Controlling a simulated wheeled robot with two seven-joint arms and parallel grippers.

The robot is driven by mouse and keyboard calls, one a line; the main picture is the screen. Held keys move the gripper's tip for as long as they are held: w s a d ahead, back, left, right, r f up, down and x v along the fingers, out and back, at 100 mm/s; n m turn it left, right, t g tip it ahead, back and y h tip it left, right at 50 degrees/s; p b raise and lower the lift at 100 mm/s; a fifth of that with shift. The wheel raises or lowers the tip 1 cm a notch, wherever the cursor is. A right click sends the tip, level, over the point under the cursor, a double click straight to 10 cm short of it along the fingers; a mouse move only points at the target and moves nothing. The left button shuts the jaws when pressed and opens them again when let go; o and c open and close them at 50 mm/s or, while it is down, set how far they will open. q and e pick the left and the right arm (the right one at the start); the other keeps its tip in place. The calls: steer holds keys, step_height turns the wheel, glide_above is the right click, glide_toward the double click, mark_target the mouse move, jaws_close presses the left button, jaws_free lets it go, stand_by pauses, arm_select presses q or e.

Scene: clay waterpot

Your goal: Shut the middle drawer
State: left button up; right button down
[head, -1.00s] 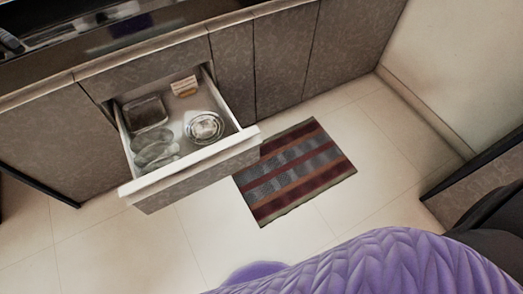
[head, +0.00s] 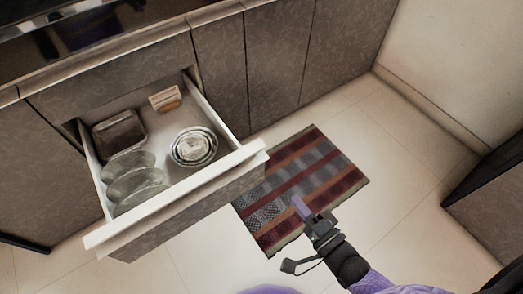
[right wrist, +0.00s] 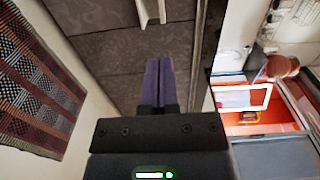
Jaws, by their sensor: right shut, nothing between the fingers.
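The middle drawer (head: 190,192) stands pulled far out of the grey patterned cabinet in the head view. It holds a square glass dish (head: 118,132), several clear glass items (head: 133,180), a round metal bowl stack (head: 193,147) and a small box (head: 165,98). My right gripper (head: 299,205) is shut and empty, over the striped mat, to the right of the drawer front and apart from it. In the right wrist view its purple fingers (right wrist: 158,82) are together, pointing toward the cabinet doors. My left gripper is not in view.
A striped mat (head: 335,165) lies on the pale tiled floor in front of the closed cabinet doors (head: 283,50). A dark-edged cabinet (head: 490,200) stands at the right. The floor between it and the mat is clear.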

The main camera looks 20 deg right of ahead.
mark_target(256, 152)
steer(key=b+x, duration=0.5)
steer(key=x, duration=0.8)
steer(key=shift+w+r+b, duration=0.1)
steer(key=shift+w+b, duration=0.2)
steer(key=shift+w, duration=0.1)
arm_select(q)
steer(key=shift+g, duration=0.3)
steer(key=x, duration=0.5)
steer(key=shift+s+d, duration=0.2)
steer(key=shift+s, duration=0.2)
arm_select(e)
steer(key=shift+a, duration=0.1)
